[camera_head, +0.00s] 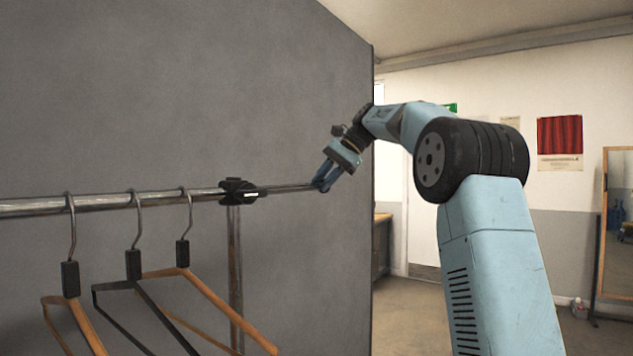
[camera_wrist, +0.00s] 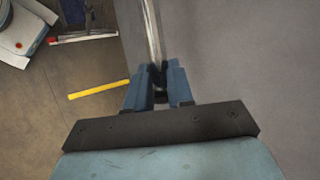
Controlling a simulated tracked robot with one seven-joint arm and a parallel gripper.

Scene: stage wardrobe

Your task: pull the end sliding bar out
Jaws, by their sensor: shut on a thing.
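The end sliding bar (camera_head: 290,188) is a thin metal bar that sticks out to the right from the black clamp (camera_head: 238,191) at the end of the rack's rail. My gripper (camera_head: 322,180) is shut on the bar's outer end. In the wrist view the bar (camera_wrist: 151,35) runs up from between the two blue fingers of my gripper (camera_wrist: 158,86). A dark piece shows between the fingertips, and the fingers hide part of the bar's end.
Several hangers (camera_head: 132,265) hang from the thicker rail (camera_head: 100,203) at the left. A rack upright (camera_head: 235,260) stands below the clamp. A grey partition (camera_head: 300,90) is close behind the rack. A yellow strip (camera_wrist: 98,89) lies on the floor.

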